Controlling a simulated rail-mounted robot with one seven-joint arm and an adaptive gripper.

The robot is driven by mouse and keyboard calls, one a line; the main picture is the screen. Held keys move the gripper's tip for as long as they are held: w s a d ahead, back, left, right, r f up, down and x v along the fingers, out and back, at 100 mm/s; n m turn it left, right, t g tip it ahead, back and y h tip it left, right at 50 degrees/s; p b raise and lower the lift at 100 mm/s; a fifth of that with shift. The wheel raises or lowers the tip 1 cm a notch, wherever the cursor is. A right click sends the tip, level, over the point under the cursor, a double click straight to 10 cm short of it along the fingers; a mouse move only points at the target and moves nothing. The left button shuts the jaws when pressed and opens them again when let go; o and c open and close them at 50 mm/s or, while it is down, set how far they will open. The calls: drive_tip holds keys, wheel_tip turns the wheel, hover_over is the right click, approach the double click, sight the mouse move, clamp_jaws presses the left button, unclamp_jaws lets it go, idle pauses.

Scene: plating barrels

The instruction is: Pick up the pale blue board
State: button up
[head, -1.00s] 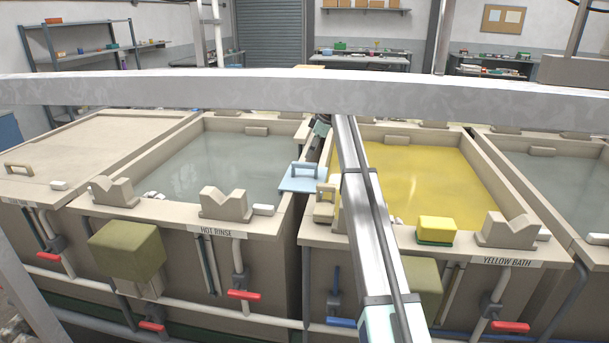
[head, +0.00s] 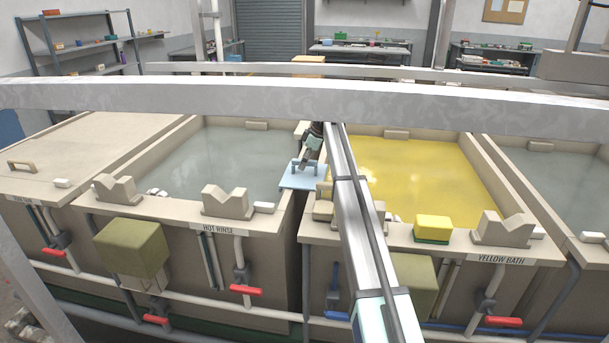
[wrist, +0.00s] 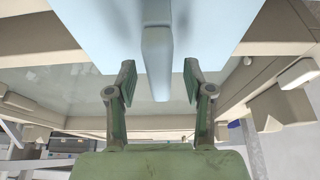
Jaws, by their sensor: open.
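The pale blue board (head: 298,183) lies across the gap between the hot rinse tank and the yellow bath in the head view. It has a raised handle on top. In the wrist view the board (wrist: 95,30) fills the top, and its handle (wrist: 157,62) points down between the fingers. My gripper (wrist: 159,75) is open, with one finger on each side of the handle and a visible gap on both sides. In the head view my gripper (head: 310,154) is just above the board, small and partly hidden by the rail and arm.
The hot rinse tank (head: 150,203) is on the left and the yellow bath (head: 430,180) on the right. A yellow-and-green block (head: 433,227) sits on the yellow bath's front rim. V-shaped rests (head: 228,203) stand on the rims. A pale beam (head: 450,106) crosses above the tanks.

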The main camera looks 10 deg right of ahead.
drive_tip(key=shift+f, duration=0.25)
idle(0.3)
clamp_jaws()
